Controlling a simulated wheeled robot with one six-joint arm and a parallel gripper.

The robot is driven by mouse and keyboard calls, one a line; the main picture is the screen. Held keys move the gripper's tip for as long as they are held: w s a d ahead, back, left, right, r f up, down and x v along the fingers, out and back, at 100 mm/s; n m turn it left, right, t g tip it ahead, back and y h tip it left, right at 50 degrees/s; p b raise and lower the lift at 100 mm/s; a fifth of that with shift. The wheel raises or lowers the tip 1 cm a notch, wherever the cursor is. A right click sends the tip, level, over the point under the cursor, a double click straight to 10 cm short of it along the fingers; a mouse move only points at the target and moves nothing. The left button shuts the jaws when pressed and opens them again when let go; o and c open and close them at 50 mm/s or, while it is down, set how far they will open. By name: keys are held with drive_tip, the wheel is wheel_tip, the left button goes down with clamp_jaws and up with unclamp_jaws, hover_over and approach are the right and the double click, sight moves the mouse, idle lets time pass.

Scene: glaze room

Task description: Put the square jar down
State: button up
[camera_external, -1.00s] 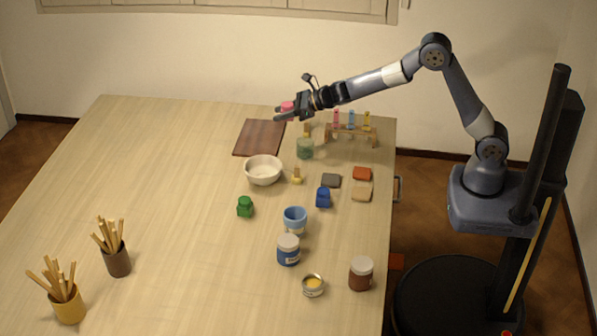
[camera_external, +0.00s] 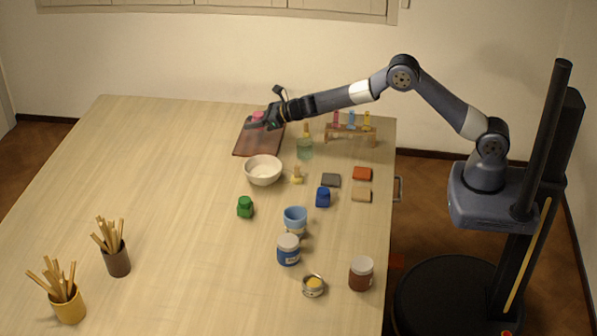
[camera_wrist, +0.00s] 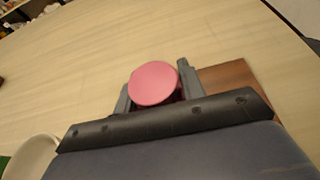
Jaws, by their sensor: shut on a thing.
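My gripper (camera_external: 256,122) is shut on the square jar (camera_external: 258,115), a pink thing with a round, flat pink top. In the wrist view the pink top of the jar (camera_wrist: 154,83) sits between the two fingers of my gripper (camera_wrist: 154,90). The jar's body is mostly hidden by the fingers, so its square shape does not show. In the outside view the jar appears over the far part of a dark brown board (camera_external: 247,143). How far it is above the board is hard to tell. The board also shows right of the fingers in the wrist view (camera_wrist: 232,77).
A white bowl (camera_external: 263,171) stands just in front of the board. A greenish glass bottle (camera_external: 305,150) and a wooden rack (camera_external: 350,131) with coloured tubes are to its right. Small green (camera_external: 245,208) and blue (camera_external: 323,198) jars stand nearer.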

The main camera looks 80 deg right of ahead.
sight(253, 138)
drive_tip(key=shift+f+b, duration=1.45)
drive_tip(key=shift+f, duration=0.95)
drive_tip(key=shift+f, duration=0.2)
drive_tip(key=o, duration=1.2)
